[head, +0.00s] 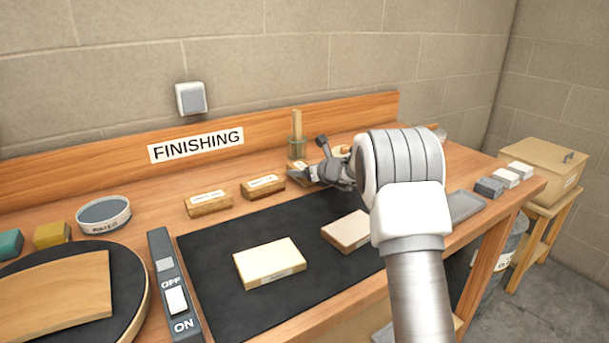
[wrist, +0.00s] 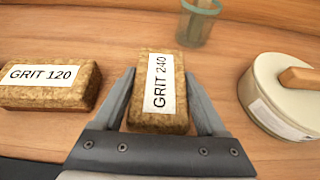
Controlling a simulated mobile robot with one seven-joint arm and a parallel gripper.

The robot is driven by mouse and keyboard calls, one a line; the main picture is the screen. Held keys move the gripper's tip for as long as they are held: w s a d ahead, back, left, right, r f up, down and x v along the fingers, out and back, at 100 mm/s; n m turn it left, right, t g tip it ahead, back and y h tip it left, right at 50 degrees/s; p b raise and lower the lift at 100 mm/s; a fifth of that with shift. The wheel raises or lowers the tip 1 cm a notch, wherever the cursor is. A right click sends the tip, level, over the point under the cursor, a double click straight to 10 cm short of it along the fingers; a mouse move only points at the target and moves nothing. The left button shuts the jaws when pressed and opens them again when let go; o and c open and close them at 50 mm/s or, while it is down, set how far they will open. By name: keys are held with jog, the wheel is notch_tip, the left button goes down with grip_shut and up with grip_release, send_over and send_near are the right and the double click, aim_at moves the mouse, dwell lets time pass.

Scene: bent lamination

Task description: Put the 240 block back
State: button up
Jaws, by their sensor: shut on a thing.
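The 240 block is a brown cork block with a white label reading GRIT 240; it shows between the fingers in the wrist view (wrist: 172,118). My gripper (wrist: 160,95) is shut on it, one finger along each long side. In the head view my gripper (head: 303,177) is at the back of the bench, and the block is partly hidden by it. The GRIT 120 block (wrist: 50,97) lies to the left of the held block. In the head view two labelled cork blocks (head: 208,204) and (head: 263,187) stand in a row left of my gripper.
A glass jar (head: 297,149) stands behind the gripper, and a round pale tin (wrist: 285,105) is to its right. A black mat (head: 220,295) holds two pale blocks (head: 269,262). A switch strip (head: 165,265) and round turntable (head: 145,290) are at left.

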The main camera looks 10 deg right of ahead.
jog(key=shift+f, duration=0.2)
jog(key=o, duration=1.4)
jog(key=shift+o, duration=0.2)
jog(key=shift+r, duration=0.1)
